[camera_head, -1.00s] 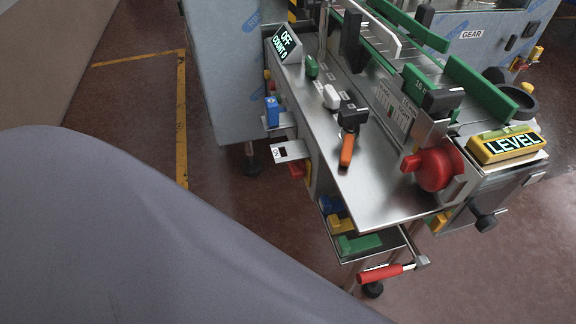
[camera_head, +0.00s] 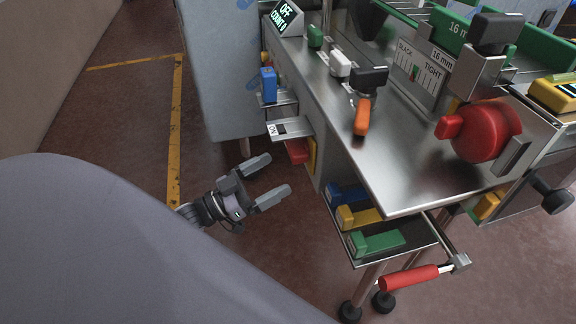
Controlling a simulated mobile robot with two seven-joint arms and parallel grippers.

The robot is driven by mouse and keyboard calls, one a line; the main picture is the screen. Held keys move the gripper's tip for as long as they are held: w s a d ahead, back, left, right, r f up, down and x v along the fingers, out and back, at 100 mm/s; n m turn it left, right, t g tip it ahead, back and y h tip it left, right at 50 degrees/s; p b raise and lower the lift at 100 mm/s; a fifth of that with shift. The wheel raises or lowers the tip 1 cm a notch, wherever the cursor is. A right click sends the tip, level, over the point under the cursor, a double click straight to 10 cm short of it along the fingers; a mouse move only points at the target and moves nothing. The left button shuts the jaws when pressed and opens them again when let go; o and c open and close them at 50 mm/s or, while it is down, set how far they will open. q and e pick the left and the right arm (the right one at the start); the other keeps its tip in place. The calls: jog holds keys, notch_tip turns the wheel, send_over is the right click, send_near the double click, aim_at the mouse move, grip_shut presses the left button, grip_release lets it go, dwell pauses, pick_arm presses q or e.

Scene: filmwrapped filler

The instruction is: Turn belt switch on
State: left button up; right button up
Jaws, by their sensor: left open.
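The belt switch is not labelled by name. A black block with an orange lever (camera_head: 361,116) stands on the steel machine top (camera_head: 345,160); the lever points toward the front edge. A dark display (camera_head: 286,17) at the top left reads OFF and COUNT 0. A small steel bracket (camera_head: 297,133) with an ON label and a dark slot juts from the machine's left side, below a blue block (camera_head: 268,84) on another bracket. My left gripper (camera_head: 275,177) is open and empty, over the floor below the brackets, apart from the machine. My right gripper is not in view.
Green (camera_head: 315,36) and white (camera_head: 340,63) knobs stand on the machine top. A red knob (camera_head: 486,130) sits at its right. A lower tray (camera_head: 420,241) holds blue, yellow and green blocks, with a red-handled crank (camera_head: 410,278) below. Floor at left is clear.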

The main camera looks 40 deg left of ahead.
aim_at(288, 150)
pick_arm(q)
jog(key=w+r+m+h, duration=0.1)
jog(key=w, duration=0.1)
jog(key=w+r+h+b, duration=0.1)
jog(key=w+h, duration=0.1)
jog(key=w+d+r+m+g+h, duration=0.1)
jog(key=r, duration=0.1)
jog(key=shift+w+d+m, duration=0.1)
jog(key=shift+w+m, duration=0.2)
jog(key=shift+w, duration=0.1)
jog(key=c, duration=0.9)
